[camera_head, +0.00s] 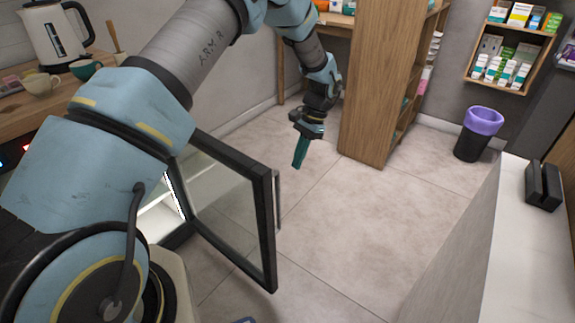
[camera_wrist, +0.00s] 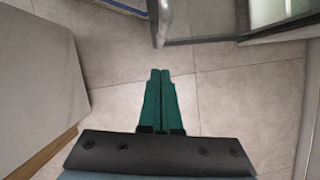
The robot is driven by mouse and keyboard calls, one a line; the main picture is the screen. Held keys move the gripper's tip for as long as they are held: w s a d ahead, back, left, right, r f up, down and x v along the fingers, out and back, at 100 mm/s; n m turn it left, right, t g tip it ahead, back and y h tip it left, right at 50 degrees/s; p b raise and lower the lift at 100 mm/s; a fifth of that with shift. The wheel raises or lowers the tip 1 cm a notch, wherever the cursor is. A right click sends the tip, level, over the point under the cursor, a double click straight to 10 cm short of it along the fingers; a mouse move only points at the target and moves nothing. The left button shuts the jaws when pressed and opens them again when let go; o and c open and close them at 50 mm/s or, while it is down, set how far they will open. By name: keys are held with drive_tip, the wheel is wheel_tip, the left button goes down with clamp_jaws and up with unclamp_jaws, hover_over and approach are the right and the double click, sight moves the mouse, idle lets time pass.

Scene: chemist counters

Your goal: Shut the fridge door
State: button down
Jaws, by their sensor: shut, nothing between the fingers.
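The fridge door (camera_head: 232,205) is a glass panel in a dark frame and stands open, swung out from the lit fridge under the wooden counter. Its slim vertical handle (camera_head: 278,200) is on the outer right side. In the wrist view the door (camera_wrist: 205,27) shows at the top, with the handle (camera_wrist: 160,22) at its left end. My gripper (camera_head: 299,160) has green fingers, points down, and is shut and empty. It is beyond the door, over the floor, apart from it. The wrist view shows the fingertips (camera_wrist: 160,75) close together, below the handle. My arm hides much of the fridge body.
A wooden shelf unit (camera_head: 375,80) stands behind my gripper to the right. A white counter (camera_head: 490,240) runs along the right side, and a bin with a purple liner (camera_head: 480,130) stands by the back wall. The tiled floor (camera_head: 375,225) between is clear.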

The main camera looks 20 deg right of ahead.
drive_tip(key=shift+s+a+f+p, duration=0.1)
drive_tip(key=shift+s+a+p, duration=0.1)
drive_tip(key=shift+a, duration=0.5)
drive_tip(key=shift+s+a+f+p, duration=0.15)
drive_tip(key=shift+a+p, duration=0.1)
drive_tip(key=shift+a, duration=0.5)
drive_tip(key=shift+s+a+f+p, duration=0.1)
drive_tip(key=shift+s+a+p, duration=0.1)
drive_tip(key=shift+a, duration=0.5)
